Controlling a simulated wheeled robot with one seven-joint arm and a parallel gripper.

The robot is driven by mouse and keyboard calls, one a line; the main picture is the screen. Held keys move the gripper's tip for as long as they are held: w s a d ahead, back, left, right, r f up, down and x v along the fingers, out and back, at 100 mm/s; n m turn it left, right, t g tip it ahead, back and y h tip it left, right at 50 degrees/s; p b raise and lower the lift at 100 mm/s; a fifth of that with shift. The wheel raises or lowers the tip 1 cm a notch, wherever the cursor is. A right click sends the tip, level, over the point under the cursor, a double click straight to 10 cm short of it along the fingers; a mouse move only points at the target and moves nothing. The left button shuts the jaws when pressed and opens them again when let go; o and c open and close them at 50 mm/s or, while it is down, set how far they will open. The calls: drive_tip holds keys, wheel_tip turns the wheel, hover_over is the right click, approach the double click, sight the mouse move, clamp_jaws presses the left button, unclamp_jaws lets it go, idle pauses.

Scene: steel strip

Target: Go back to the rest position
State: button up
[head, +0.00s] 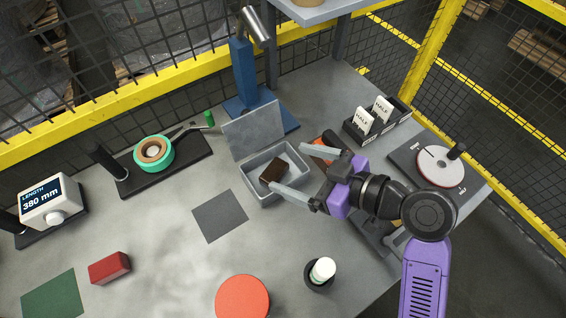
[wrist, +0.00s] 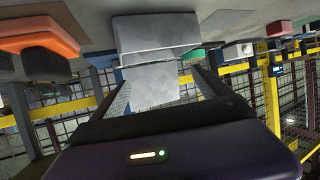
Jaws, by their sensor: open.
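My gripper (head: 287,167) is at the end of my purple and black arm, on the right half of the head view. Its two long grey fingers are spread wide apart and hold nothing. They reach over or beside a grey open bin (head: 258,188) with a dark brown block (head: 273,170) in it. How high the fingers are above the bin I cannot tell. In the wrist view my gripper (wrist: 160,80) shows with its fingers apart, and a grey panel (wrist: 148,45) appears beyond them.
A grey upright plate (head: 254,128) and a blue stand (head: 241,72) are behind the bin. A black card holder (head: 369,130) and a round dial (head: 438,166) are to the right. A white-topped cup (head: 322,270) and red disc (head: 242,298) are in front.

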drive_tip(key=shift+s+d+r, duration=0.2)
drive_tip(key=shift+s+d, duration=0.1)
drive_tip(key=shift+d, duration=0.05)
idle(0.4)
drive_tip(key=w+d+r+m+t+h, duration=0.2)
drive_tip(key=w+d+m+t+h, duration=0.2)
drive_tip(key=d+m+t+h, duration=0.4)
drive_tip(key=s+d+f+m+t+h, duration=0.1)
drive_tip(key=s+d+m+t+h, duration=0.15)
drive_tip(key=s+d+m, duration=0.45)
drive_tip(key=s+d+f+n+g, duration=0.1)
drive_tip(key=s+n+g, duration=0.2)
drive_tip(key=s, duration=2.1)
drive_tip(key=shift+s+d+f+n+h, duration=0.2)
drive_tip(key=shift+d+f+n+h, duration=0.1)
drive_tip(key=shift+f+h, duration=0.15)
